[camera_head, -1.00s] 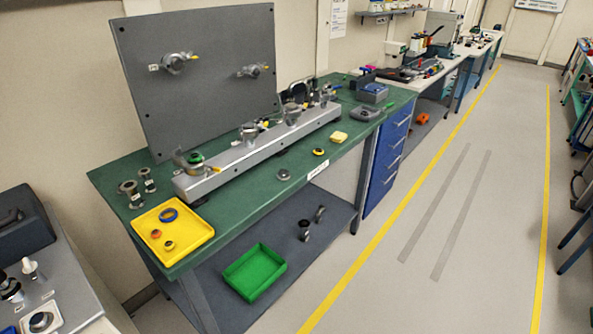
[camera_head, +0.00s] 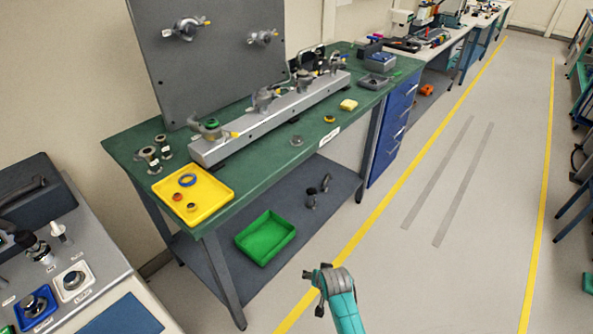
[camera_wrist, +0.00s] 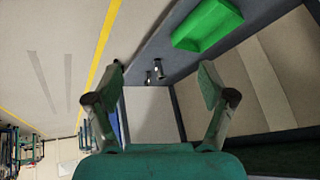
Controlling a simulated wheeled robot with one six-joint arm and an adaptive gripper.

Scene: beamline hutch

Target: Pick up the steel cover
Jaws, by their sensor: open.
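A small round grey metal disc (camera_head: 296,140), which looks like the steel cover, lies flat near the front edge of the green bench top (camera_head: 262,165) in the head view. It is not seen in the wrist view. My gripper (camera_wrist: 163,68) is open and empty in the wrist view, its two fingers wide apart. That view is upside down and shows the bench's lower shelf and the floor beyond the fingers. In the head view, part of my teal arm (camera_head: 345,313) shows at the bottom, in front of the bench and apart from the disc.
A yellow tray (camera_head: 215,211) with rings and a long metal rail (camera_head: 215,151) with fittings are on the bench. A yellow block (camera_head: 348,105) lies to the disc's right. A green tray (camera_head: 248,249) is on the lower shelf. The floor (camera_head: 430,280) in front is clear.

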